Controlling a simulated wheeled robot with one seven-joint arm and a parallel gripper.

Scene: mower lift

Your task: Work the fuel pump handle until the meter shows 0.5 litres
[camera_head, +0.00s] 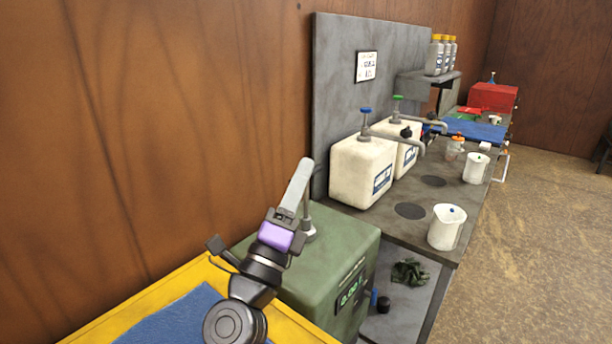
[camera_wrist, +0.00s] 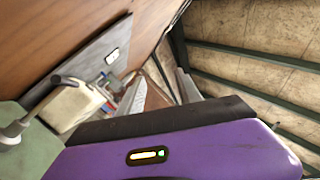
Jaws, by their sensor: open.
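The fuel pump is a green box (camera_head: 335,255) at the lower middle of the head view, with a grey post on top. A light grey handle (camera_head: 297,186) slants up above it. The meter (camera_head: 350,291) on its front shows green digits too small to read surely. My gripper (camera_head: 284,214), with a purple body, is open at the lower end of the handle. I cannot tell whether the handle lies between the fingers. In the wrist view, my purple gripper body fills the bottom, and the pump top (camera_wrist: 28,153) with its grey post (camera_wrist: 14,132) shows at left.
A grey bench (camera_head: 400,222) beyond the pump holds two white canisters (camera_head: 361,172), a white jug (camera_head: 446,228) and other containers. A wooden wall (camera_head: 180,120) stands close on the left. A yellow-edged surface (camera_head: 165,292) is at lower left. Open floor (camera_head: 545,240) lies right.

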